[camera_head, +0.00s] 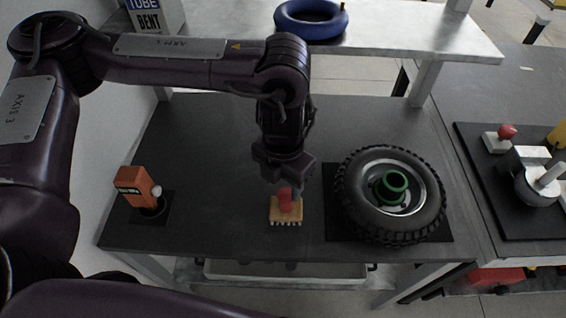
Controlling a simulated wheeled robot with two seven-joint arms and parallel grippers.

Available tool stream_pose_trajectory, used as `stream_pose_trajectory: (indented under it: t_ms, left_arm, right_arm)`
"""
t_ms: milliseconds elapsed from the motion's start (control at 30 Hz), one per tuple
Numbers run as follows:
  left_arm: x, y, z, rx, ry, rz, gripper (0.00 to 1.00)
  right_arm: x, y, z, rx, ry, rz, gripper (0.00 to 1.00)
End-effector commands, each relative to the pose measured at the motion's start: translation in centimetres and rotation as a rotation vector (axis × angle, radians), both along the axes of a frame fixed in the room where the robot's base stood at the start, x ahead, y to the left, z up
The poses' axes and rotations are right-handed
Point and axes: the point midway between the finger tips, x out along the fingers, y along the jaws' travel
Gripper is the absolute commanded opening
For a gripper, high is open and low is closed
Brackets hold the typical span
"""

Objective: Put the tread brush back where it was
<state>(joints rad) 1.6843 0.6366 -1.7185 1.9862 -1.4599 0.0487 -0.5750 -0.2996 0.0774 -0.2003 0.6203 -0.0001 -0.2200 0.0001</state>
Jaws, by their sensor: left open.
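The tread brush (286,212) has a tan block, a red handle and pale bristles along its front edge. It sits on the dark table (230,140), left of the tyre's mat. My left gripper (287,188) is right above the brush, pointing down, with its fingers at the red handle. It is open; the fingertips are partly hidden against the handle, and I cannot tell whether they touch it. My right gripper is not in view.
A tyre (350,205) with a green ring (394,183) at its hub lies on a black mat right of the brush. An orange device (135,187) stands at the left. A raised shelf (420,40) at the back holds a blue ring (312,32). The table between device and brush is clear.

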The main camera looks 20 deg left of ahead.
Motion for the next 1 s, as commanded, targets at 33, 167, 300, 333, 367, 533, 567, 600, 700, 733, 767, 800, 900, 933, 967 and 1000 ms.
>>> stream_pose_trajectory:
  t_ms: [33, 167, 300, 333, 367, 533, 567, 600, 700, 733, 767, 800, 900, 933, 967, 1000]
  left_arm:
    - [0.2, 0.0, 1.4, 0.0, -0.008, -0.001, 0.51]
    - [0.1, 0.0, 3.7, 0.001, -0.004, 0.0, 0.51]
    - [0.1, 0.0, 5.3, 0.0, -0.002, 0.0, 0.51]
    - [0.0, 0.0, 5.6, 0.0, -0.002, 0.0, 0.51]
    - [0.0, 0.0, 5.7, 0.0, -0.002, 0.0, 0.51]
    - [0.0, 0.0, 6.1, 0.0, 0.0, 0.0, 0.51]
    - [0.0, 0.0, 6.1, 0.0, 0.0, 0.0, 0.51]
    - [0.0, 0.0, 6.1, -0.001, 0.001, 0.0, 0.51]
    - [0.0, 0.0, 6.1, -0.001, 0.0, 0.0, 0.51]
    - [0.0, 0.0, 6.1, -0.001, 0.0, 0.0, 0.51]
    - [0.0, 0.0, 6.1, -0.001, 0.0, 0.0, 0.51]
    - [0.0, 0.0, 6.1, -0.001, 0.0, 0.0, 0.51]
    - [0.0, 0.0, 6.1, -0.001, 0.0, 0.0, 0.51]
    - [0.0, 0.0, 6.1, -0.001, 0.0, 0.0, 0.51]
    - [0.0, 0.0, 6.1, -0.001, 0.0, 0.0, 0.51]
    - [0.0, 0.0, 6.1, -0.001, 0.0, 0.0, 0.51]
  right_arm:
    - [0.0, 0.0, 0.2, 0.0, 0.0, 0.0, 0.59]
    - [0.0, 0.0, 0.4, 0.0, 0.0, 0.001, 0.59]
    - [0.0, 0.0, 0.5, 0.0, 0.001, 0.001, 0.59]
    - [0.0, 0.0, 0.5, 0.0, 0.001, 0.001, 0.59]
    - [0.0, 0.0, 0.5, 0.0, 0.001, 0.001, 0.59]
    - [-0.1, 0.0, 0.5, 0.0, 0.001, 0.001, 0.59]
    - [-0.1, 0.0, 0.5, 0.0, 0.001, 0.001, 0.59]
    - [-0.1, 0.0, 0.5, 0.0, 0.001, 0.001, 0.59]
    - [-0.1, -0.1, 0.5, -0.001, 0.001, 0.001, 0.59]
    - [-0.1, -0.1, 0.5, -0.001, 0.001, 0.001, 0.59]
    - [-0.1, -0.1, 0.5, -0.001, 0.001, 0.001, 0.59]
    - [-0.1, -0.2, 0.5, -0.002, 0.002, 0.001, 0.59]
    - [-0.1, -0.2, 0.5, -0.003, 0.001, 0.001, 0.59]
    - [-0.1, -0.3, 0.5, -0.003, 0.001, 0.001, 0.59]
    - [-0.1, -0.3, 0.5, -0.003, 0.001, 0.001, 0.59]
    - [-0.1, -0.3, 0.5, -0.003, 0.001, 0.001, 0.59]
